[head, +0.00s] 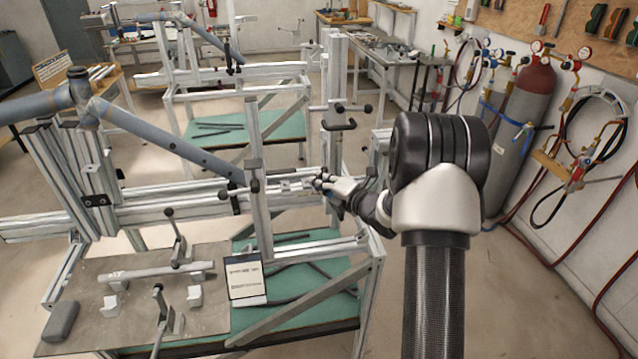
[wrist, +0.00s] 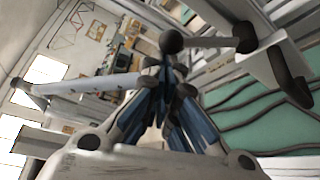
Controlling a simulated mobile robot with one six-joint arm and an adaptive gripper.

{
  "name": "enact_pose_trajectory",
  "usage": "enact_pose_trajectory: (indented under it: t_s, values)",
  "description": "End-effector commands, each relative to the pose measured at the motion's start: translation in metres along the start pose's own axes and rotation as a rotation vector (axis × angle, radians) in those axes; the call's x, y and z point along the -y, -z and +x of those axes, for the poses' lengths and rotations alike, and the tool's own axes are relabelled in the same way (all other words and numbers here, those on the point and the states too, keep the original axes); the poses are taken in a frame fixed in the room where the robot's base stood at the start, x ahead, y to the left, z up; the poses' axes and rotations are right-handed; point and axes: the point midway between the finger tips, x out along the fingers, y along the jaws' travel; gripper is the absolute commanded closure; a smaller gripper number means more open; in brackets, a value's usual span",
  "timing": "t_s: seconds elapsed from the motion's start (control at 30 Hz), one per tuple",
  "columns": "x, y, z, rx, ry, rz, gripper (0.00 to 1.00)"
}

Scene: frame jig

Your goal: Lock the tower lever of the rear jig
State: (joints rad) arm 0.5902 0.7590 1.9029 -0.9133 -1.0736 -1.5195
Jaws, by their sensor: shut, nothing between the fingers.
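A lever with black ball knobs (head: 340,108) sits on the upright post above my gripper. In the wrist view, a black ball knob (wrist: 171,41) shows just by the fingertips, on a rod running right to another black end (wrist: 245,37). I cannot tell whether the fingers touch the knob. A dark hooked part (wrist: 290,80) is at the right.
A blue-grey bike frame tube (head: 160,135) slants across the jig. A green shelf (head: 300,275) lies below. Gas cylinders (head: 525,110) stand at right.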

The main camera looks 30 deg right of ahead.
Motion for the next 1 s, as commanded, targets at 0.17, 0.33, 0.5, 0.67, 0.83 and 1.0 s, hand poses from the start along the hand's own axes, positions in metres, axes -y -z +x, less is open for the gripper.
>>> enact_pose_trajectory:
  t_s: [0.17,0.33,0.5,0.67,0.83,1.0]
  values:
    - [0.000,-0.004,-0.002,0.004,-0.018,0.032,1.00]
    - [-0.001,-0.009,-0.004,0.005,-0.052,0.090,1.00]
    - [-0.002,-0.016,-0.008,0.006,-0.102,0.180,1.00]
    - [-0.004,-0.024,-0.012,0.005,-0.156,0.281,1.00]
    - [-0.006,-0.032,-0.017,0.005,-0.191,0.344,1.00]
    - [-0.007,-0.036,-0.019,0.004,-0.190,0.341,1.00]
